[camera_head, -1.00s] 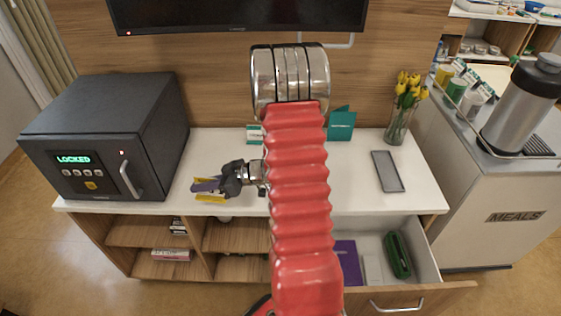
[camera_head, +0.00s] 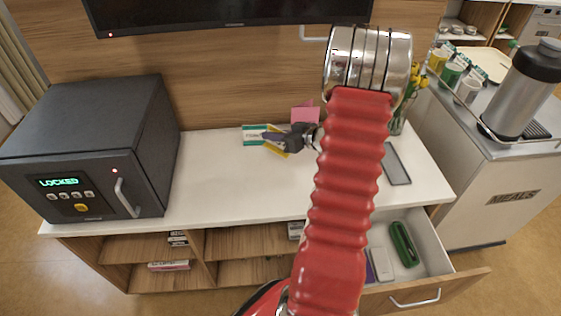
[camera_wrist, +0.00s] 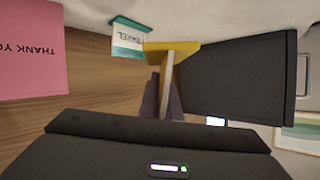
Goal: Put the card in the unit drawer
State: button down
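A pink card (camera_head: 305,113) stands upright near the back of the white counter, partly behind my arm. In the wrist view it shows "THANK YOU" on the pink card (camera_wrist: 30,55) at the left, apart from my fingers. The unit drawer (camera_head: 435,245) is pulled open at the lower right, holding a green case, a pale item and a purple item.
A black safe (camera_head: 85,150) reading "LOCKED" stands at the left. The left-middle countertop is clear. A meals cart (camera_head: 510,190) stands at the right.

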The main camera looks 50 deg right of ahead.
jog(key=shift+s+d, duration=0.1)
jog(key=shift+s, duration=0.05)
send_over(273, 164)
jog(key=shift+f, duration=2.9)
jog(key=shift+f, duration=2.1)
jog(key=c, duration=2)
grip_release()
jog(key=shift+f, duration=0.1)
